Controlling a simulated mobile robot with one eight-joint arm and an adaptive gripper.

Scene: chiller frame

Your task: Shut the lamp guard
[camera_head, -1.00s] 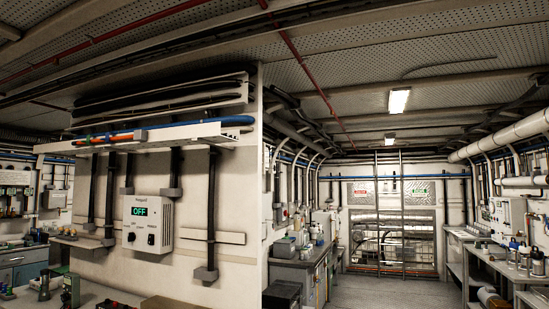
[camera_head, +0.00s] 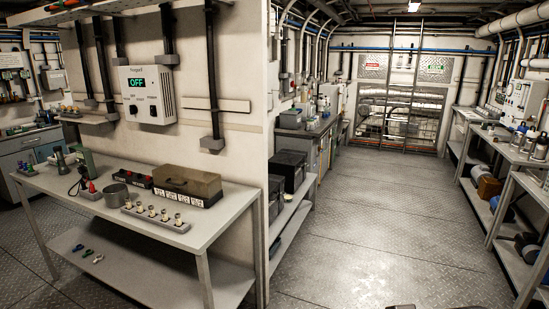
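I cannot make out for sure which thing is the lamp guard. A box with a brownish, see-through-looking cover (camera_head: 187,180) and a dark base with white labels stands at the back right of the grey bench (camera_head: 225,205). Its cover looks down, but it is too small to be certain. Left of it is a low black unit with red parts (camera_head: 138,179). A white strip with several small upright pieces (camera_head: 155,215) lies in front. My gripper is not in view.
A white wall box reading OFF (camera_head: 147,95) hangs above the bench. A metal pot (camera_head: 115,194) and a green device (camera_head: 86,163) stand on the bench's left part. The floor aisle (camera_head: 375,220) is clear, with shelves (camera_head: 515,155) along its right side.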

